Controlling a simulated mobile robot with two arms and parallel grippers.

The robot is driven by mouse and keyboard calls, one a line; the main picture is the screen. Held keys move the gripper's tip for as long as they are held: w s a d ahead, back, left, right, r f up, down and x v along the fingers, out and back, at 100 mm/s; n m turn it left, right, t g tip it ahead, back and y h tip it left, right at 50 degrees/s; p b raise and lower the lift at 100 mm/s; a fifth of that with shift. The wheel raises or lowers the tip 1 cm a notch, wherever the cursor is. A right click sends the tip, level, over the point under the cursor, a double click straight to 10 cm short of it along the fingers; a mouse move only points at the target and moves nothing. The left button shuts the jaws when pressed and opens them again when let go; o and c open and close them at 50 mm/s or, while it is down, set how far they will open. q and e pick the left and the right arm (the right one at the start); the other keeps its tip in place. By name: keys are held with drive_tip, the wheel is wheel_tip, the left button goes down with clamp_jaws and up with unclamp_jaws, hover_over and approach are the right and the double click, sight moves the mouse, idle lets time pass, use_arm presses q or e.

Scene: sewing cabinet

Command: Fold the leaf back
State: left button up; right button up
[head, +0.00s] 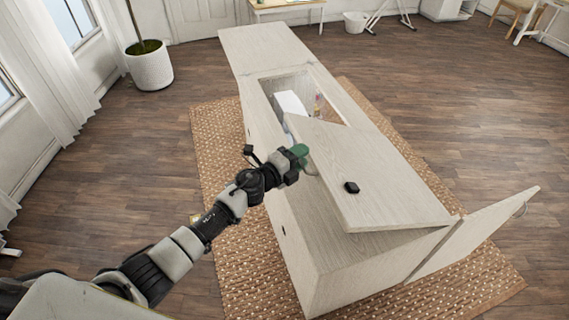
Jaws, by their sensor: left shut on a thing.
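The pale wooden leaf (385,180) of the sewing cabinet (345,268) lies tilted over the near part of the cabinet, its left edge raised and its near end standing clear above the wood below. My left gripper (302,156), with green fingertips, is at the leaf's left edge and is shut on it; the exact contact is small and partly hidden. A second leaf (265,48) extends flat at the far end. My right gripper is out of view.
A cabinet door (478,236) stands open at the right. A woven rug (216,140) lies beneath. A potted plant (150,68) stands far left. Wood floor on both sides is clear.

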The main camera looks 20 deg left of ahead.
use_arm(q)
drive_tip(key=v, duration=0.9)
drive_tip(key=shift+s+a+r+b, duration=0.2)
drive_tip(key=shift+a+b, duration=0.05)
drive_tip(key=shift+b, duration=0.1)
